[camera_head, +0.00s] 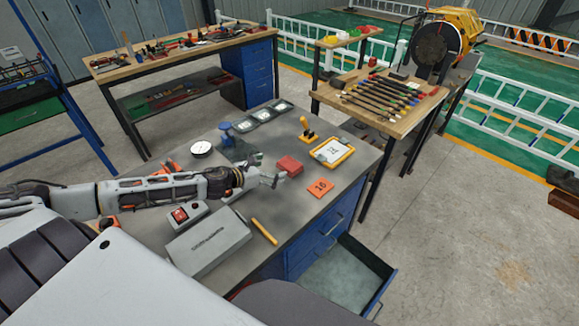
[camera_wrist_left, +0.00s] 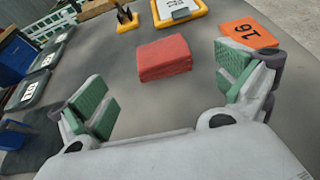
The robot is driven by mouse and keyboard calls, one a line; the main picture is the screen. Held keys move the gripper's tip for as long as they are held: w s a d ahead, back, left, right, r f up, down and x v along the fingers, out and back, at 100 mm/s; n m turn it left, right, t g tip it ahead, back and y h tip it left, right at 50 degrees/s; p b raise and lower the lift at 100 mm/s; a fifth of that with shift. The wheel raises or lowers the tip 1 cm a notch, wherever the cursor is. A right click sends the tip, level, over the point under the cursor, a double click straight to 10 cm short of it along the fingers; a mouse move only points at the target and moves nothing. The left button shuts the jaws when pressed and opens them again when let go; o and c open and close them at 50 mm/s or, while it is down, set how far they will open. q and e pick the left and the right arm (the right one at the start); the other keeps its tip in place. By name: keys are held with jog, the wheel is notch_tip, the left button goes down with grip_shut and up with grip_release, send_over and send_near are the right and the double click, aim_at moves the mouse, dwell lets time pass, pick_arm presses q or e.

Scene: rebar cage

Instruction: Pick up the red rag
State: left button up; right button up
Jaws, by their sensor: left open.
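The red rag (camera_head: 290,166) is a small folded block lying on the grey workbench (camera_head: 258,208). In the left wrist view the red rag (camera_wrist_left: 164,58) lies ahead of my fingers, between them and nearer the top of the picture. My left gripper (camera_head: 272,180) is just left of the rag in the head view, low over the bench. In the left wrist view my left gripper (camera_wrist_left: 168,98) is open with green finger pads apart and nothing between the pads. The rag appears apart from both fingers. My right gripper is not in view.
An orange card marked 16 (camera_head: 320,188), a yellow-framed clipboard (camera_head: 332,152) and a yellow-handled stamp (camera_head: 307,131) lie near the rag. A grey box (camera_head: 208,243) and a yellow marker (camera_head: 264,232) are in front. A drawer (camera_head: 345,275) stands open below the bench.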

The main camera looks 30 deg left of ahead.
aim_at(290, 163)
pick_arm(q)
jog(key=shift+w+d, duration=0.15)
jog(key=shift+w, duration=0.1)
jog(key=shift+p+x, duration=0.3)
jog(key=shift+x, duration=1.5)
jog(key=shift+f, duration=0.1)
jog(key=shift+w, duration=0.15)
jog(key=shift+p+x, duration=0.55)
jog(key=shift+x, duration=1.9)
jog(key=c, duration=1.1)
jog(key=shift+o, duration=0.2)
jog(key=shift+r, duration=0.25)
